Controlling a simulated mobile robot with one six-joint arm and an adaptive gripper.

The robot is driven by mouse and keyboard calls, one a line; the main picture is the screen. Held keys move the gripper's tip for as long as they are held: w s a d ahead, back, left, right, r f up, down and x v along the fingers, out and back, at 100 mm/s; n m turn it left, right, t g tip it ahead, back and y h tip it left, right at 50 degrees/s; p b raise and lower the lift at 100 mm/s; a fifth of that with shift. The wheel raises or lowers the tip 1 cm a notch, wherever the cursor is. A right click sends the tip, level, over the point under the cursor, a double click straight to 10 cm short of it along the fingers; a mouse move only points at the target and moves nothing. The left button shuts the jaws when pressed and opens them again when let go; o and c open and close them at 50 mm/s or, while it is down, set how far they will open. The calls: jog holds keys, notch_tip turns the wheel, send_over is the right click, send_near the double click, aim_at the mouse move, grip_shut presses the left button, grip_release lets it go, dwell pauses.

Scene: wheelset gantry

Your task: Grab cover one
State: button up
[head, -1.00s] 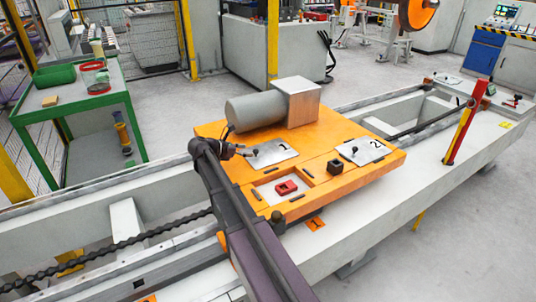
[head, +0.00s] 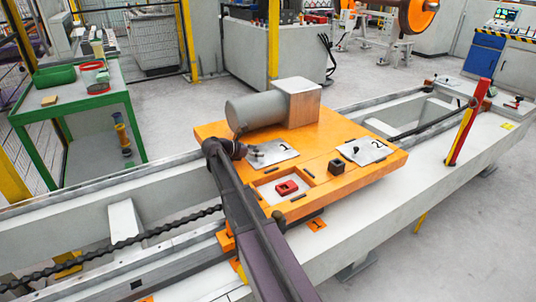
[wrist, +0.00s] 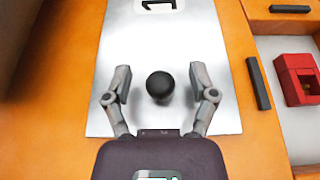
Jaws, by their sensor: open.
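Cover one (head: 276,152) is a silvery metal plate marked 1 with a black knob, lying on the orange carriage top. In the wrist view the plate (wrist: 160,45) lies below my gripper (wrist: 159,88). The round black knob (wrist: 160,86) appears between the two open fingers, with a gap on each side. Whether the fingers are down at knob height I cannot tell. In the head view my gripper (head: 246,153) is at the left edge of the plate, and my arm partly hides that area.
Cover two (head: 362,151), with its own knob, lies to the right. A red block (head: 286,188) sits in a pale recess in the orange top (head: 318,165), beside a small dark block (head: 336,167). A grey motor cylinder (head: 254,110) stands behind cover one.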

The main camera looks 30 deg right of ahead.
grip_shut()
jog(key=shift+r, duration=0.2)
dwell(0.4)
notch_tip(320, 180, up, 10)
jog(key=p, duration=1)
jog(key=shift+f, duration=0.2)
dwell(0.3)
